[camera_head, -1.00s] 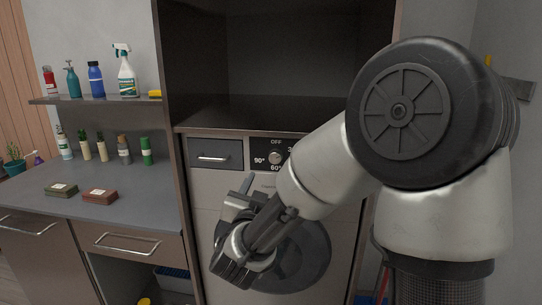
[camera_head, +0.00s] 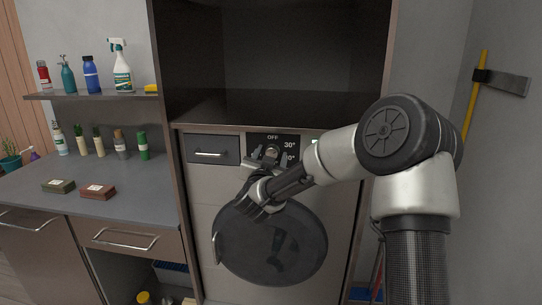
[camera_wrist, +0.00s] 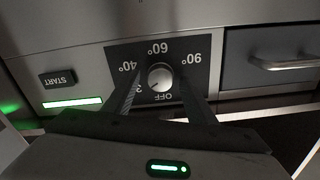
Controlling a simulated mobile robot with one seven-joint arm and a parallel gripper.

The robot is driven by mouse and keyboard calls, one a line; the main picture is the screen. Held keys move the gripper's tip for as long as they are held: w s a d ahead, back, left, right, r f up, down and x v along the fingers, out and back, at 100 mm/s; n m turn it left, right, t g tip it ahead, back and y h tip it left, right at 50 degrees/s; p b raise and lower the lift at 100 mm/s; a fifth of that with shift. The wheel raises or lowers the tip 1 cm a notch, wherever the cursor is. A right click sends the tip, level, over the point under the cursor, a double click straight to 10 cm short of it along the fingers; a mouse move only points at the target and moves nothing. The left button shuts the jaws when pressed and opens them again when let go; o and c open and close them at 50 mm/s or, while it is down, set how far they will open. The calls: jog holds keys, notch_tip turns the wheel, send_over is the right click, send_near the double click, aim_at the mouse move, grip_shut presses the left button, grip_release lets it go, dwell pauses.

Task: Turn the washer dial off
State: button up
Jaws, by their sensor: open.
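The washer (camera_head: 205,230) stands in the tall cabinet, its round dark door (camera_head: 270,250) below the control panel. The dial (camera_wrist: 159,77) is a small pale round knob on a black plate, with OFF, 40°, 60° and 90° legible around it; the wrist view is upside down. The dial also shows in the head view (camera_head: 272,151), its lower part close behind the fingers. My gripper (camera_wrist: 158,84) is open, with one finger on each side of the dial; I cannot tell whether they touch it. A mark on the knob is too small to read surely.
A drawer (camera_head: 212,150) with a handle lies left of the dial in the head view. A counter (camera_head: 120,175) with two boxes and a bottle shelf (camera_head: 95,95) stand at the left.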

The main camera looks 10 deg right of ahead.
jog(key=c, duration=1)
jog(key=shift+c, duration=0.2)
jog(key=n+b, duration=0.1)
jog(key=n, duration=0.2)
jog(key=shift+a, duration=0.15)
jog(key=n, duration=0.2)
jog(key=shift+n, duration=0.3)
jog(key=n, duration=0.3)
jog(key=shift+n+p, duration=0.3)
jog(key=shift+n, duration=1.3)
